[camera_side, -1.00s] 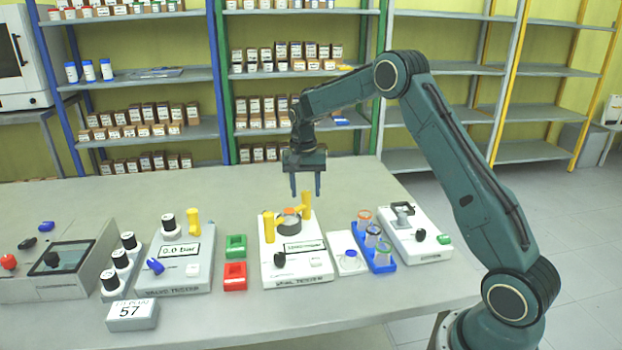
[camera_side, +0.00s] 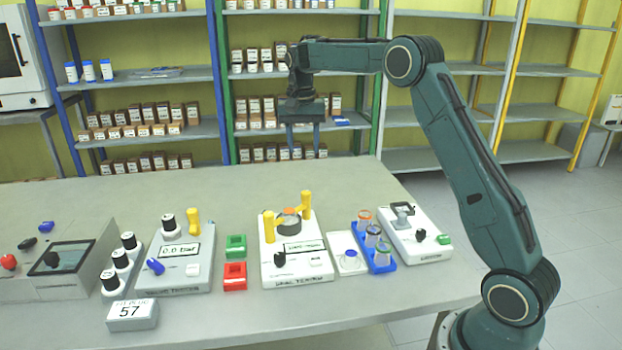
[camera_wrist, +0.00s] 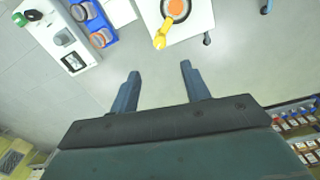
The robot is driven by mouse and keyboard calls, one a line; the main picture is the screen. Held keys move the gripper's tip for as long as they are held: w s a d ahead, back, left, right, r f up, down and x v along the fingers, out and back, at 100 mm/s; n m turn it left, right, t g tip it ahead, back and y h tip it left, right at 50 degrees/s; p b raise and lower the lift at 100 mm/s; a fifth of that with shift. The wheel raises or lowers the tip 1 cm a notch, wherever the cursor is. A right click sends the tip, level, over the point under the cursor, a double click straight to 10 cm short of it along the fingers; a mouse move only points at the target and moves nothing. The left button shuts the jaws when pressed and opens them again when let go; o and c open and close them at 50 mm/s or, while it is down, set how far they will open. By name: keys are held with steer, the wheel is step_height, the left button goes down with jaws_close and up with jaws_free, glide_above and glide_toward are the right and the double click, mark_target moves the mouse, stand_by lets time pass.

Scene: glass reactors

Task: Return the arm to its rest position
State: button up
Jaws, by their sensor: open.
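My gripper (camera_side: 303,146) is open and empty in the side view, with its fingers pointing down. It is raised well above the table (camera_side: 330,185), above and behind the white tester (camera_side: 318,266) with two yellow posts, touching nothing. An orange disc sits on the tester, which also shows at the top of the wrist view (camera_wrist: 190,22).
On the table stand a blue rack (camera_side: 373,240) of capped jars, a white device (camera_side: 415,240), a green bin (camera_side: 236,246), a red bin (camera_side: 235,276) and a grey tester (camera_side: 178,268). Shelves (camera_side: 275,75) stand behind. The air around the gripper looks clear.

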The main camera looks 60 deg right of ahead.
steer(key=shift+a+r, duration=0.1)
steer(key=shift+r, duration=0.2)
steer(key=s+a+r+n+t, duration=0.2)
steer(key=s+a+r+n, duration=0.1)
steer(key=s+a+r, duration=0.4)
steer(key=s+a+r+n+t, duration=0.1)
steer(key=s+a+r+n, duration=0.2)
steer(key=s, duration=0.6)
steer(key=s+a+f+n+t, duration=0.1)
steer(key=s+a+f+n, duration=0.1)
steer(key=s, duration=0.7)
steer(key=s+a+f+n+t, duration=0.2)
steer(key=s+a+f, duration=0.3)
steer(key=s, duration=0.3)
steer(key=shift+s+a+n, duration=0.4)
steer(key=shift+a+n, duration=0.1)
